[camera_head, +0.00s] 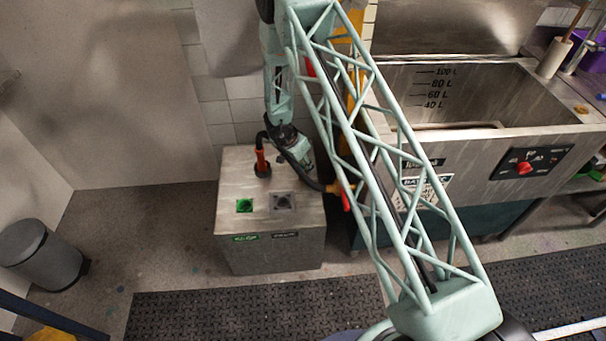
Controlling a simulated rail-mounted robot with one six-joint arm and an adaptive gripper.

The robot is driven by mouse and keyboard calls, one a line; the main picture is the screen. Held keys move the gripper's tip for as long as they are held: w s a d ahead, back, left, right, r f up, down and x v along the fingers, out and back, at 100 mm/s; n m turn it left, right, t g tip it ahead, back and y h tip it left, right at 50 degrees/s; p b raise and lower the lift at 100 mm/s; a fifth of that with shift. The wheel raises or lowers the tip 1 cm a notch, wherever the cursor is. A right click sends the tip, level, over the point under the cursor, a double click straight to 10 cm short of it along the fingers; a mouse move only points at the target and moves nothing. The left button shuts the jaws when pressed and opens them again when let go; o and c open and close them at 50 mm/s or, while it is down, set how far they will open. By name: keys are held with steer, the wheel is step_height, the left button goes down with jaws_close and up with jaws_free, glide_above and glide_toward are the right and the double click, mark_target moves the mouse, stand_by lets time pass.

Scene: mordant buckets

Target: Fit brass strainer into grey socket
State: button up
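The grey socket (283,201) is a dark square recess in the top of a metal cabinet (270,255), at its front right. A green socket (244,206) lies to its left. My arm reaches down over the back of the cabinet. The end of my wrist and my gripper are small and dark there, among black parts, and I cannot make out the fingers. A small yellow piece (333,188) shows at the cabinet's right edge, beside a red one. I cannot tell whether it is the brass strainer, and no strainer shows clearly elsewhere.
A black and red upright piece (261,162) stands at the cabinet's back. A black hose-like curve runs beside my wrist. A large steel tank (450,100) stands to the right. A grey bin (40,252) stands at left. Dark mats (240,312) cover the front floor.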

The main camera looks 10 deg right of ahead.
stand_by(0.5)
jaws_close()
steer(key=shift+r, duration=0.1)
steer(key=shift+r+p, duration=2.15)
steer(key=shift+r, duration=2.8)
